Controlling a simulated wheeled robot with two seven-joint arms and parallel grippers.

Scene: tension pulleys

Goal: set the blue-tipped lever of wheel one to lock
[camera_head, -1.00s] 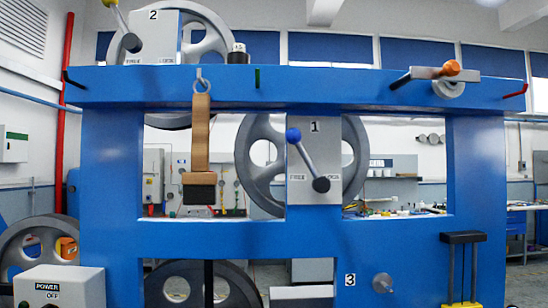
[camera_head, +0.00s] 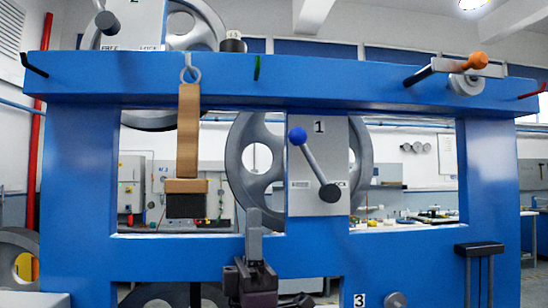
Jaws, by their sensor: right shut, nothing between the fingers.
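The lever of wheel one (camera_head: 315,165) has a blue ball tip (camera_head: 297,136) and a dark pivot (camera_head: 330,193). It sits on a grey plate (camera_head: 338,150) marked 1. The lever leans up and to the left from its pivot, with its tip on the left side, where the left label is. The right label reads LOCK; the left one is partly hard to read. Behind the plate is the grey wheel one (camera_head: 240,160). My right gripper (camera_head: 254,222) points up, below and left of the lever, apart from it. Its fingers are shut and empty. My left gripper is out of view.
A blue frame (camera_head: 80,170) surrounds the plate. A wooden block hanger (camera_head: 189,130) hangs left of the wheel. An orange-tipped lever (camera_head: 477,60) is at upper right. A plate marked 3 (camera_head: 359,300) is below. Space before the plate looks free.

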